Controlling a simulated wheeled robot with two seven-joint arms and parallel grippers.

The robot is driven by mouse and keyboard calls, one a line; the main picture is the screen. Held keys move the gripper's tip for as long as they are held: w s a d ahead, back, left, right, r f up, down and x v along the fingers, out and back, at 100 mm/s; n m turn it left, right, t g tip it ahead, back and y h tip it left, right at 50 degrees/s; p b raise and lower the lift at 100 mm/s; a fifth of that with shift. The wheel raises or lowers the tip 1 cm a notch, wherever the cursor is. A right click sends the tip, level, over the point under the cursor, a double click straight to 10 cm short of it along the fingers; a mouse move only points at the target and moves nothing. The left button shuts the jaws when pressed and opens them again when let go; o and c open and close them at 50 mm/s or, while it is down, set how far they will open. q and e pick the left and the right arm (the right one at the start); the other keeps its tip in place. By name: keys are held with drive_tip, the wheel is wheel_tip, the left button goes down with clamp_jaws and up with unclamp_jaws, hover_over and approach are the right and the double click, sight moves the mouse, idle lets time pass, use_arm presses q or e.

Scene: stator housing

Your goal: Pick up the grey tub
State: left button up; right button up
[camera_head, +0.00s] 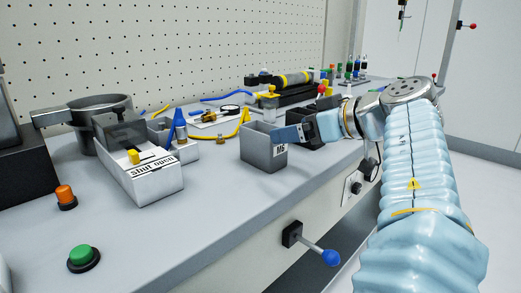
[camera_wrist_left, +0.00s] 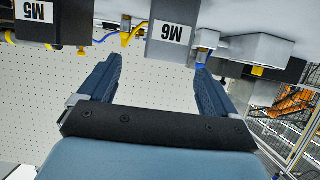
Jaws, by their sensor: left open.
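The grey tub (camera_head: 262,153), with an M6 label, stands upright on the bench in the head view. It also shows upside down at the top of the left wrist view (camera_wrist_left: 168,53). My left gripper (camera_head: 283,134) is at the tub's upper right edge, its arm reaching in from the right of the picture. In the wrist view its two blue-grey fingers (camera_wrist_left: 158,66) are spread apart, with nothing held between them. I cannot tell whether a finger touches the tub. The tub's inside is mostly hidden. My right gripper is not in view.
A black bin labelled M5 (camera_wrist_left: 55,28) is beside the tub. A white labelled box (camera_head: 150,182) stands to its left. Green (camera_head: 83,257) and orange (camera_head: 66,196) buttons are at the front left. A blue-knobbed lever (camera_head: 330,257) sticks out below the bench edge.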

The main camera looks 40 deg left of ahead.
sight(263, 145)
use_arm(q)
drive_tip(key=shift+x, duration=1.05)
drive_tip(key=x, duration=0.4)
drive_tip(key=shift+s+a+f, duration=0.15)
drive_tip(key=shift+s+a, duration=0.05)
drive_tip(key=shift+s, duration=0.2)
drive_tip(key=shift+a+f, duration=0.2)
drive_tip(key=shift+a, duration=0.15)
drive_tip(key=shift+w+r, duration=0.1)
drive_tip(key=c, duration=1.6)
drive_tip(key=shift+r, duration=0.1)
